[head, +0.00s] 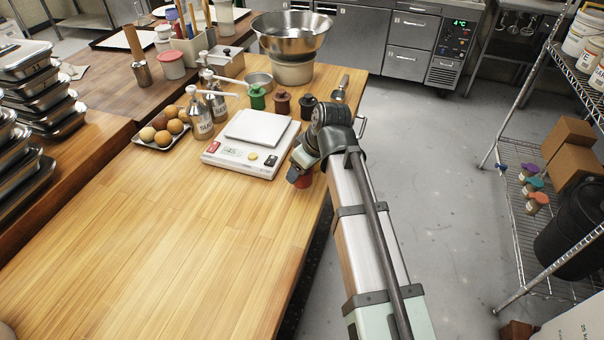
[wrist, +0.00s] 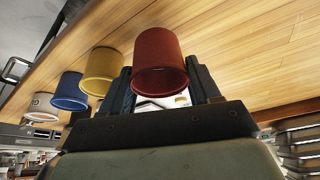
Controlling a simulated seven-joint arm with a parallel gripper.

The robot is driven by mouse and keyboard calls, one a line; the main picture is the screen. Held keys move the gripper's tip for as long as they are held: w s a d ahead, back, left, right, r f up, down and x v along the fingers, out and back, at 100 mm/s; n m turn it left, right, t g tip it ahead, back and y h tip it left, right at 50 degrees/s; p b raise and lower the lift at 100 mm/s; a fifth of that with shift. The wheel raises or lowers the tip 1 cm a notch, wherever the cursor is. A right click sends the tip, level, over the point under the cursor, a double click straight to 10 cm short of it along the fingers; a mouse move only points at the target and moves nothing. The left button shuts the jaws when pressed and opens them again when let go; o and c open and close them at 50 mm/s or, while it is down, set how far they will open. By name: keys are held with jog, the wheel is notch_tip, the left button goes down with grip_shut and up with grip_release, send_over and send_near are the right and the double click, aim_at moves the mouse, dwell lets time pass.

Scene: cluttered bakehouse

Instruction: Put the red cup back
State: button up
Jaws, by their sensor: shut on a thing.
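The red cup (wrist: 160,62) is between the two fingers of my gripper (wrist: 162,88) in the wrist view. The fingers are shut on it, one at each side. In the head view my gripper (head: 301,176) is at the right edge of the wooden table, just right of the white scale. Only a small red patch of the cup (head: 305,180) shows there, below the gripper; the rest is hidden. I cannot tell whether the cup touches the table.
In the wrist view a yellow cup (wrist: 103,70), a blue cup (wrist: 69,92) and a pale cup (wrist: 42,108) form a row left of the red one. The scale (head: 250,145), rolls (head: 162,129) and pump bottles (head: 200,116) stand near. The table's front (head: 150,250) is clear.

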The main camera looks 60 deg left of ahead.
jog(key=shift+f, duration=1.1)
jog(key=shift+f, duration=0.15)
jog(key=o, duration=1.2)
jog(key=shift+c, duration=0.2)
jog(key=v, duration=1.2)
